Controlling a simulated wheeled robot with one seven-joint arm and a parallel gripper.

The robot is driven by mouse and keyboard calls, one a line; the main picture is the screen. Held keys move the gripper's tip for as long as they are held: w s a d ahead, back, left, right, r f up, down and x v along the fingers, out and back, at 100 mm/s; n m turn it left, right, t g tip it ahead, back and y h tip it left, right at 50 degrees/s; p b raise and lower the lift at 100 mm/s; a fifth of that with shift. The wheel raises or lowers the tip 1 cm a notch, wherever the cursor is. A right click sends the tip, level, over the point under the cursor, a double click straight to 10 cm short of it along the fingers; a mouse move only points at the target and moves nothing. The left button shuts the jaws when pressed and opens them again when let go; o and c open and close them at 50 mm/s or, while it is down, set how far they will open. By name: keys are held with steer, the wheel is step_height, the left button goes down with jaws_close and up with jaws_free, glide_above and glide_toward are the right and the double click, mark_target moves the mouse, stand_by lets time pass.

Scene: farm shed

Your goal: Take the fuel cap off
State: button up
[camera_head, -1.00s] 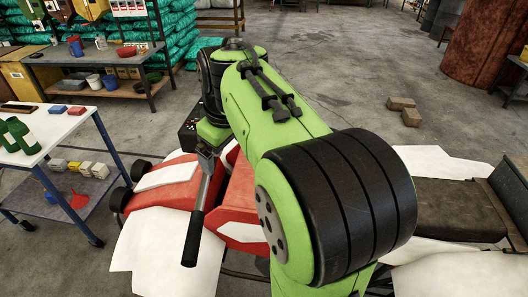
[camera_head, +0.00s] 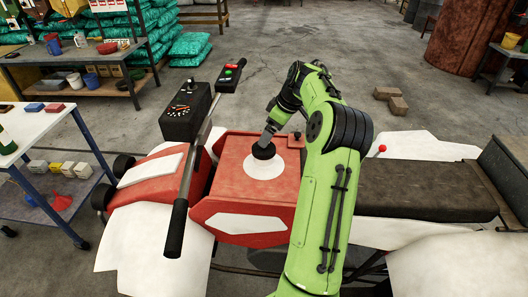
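The handlebar (camera_head: 188,188) with a black gauge box (camera_head: 187,111) stands left of the tank. A small dark knob and the dark seat (camera_head: 415,192) lie to the right. A white-topped cart (camera_head: 42,122) stands at the left.

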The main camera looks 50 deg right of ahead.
steer(key=b+x, duration=0.1)
steer(key=x, duration=0.5)
steer(key=shift+a+b, duration=0.15)
steer(key=shift+b, duration=0.25)
steer(key=shift+r, duration=0.1)
steer(key=c, duration=1)
steer(key=shift+o, duration=0.2)
step_height(320, 180, up, 10)
steer(key=p, duration=0.3)
steer(key=shift+p, duration=0.35)
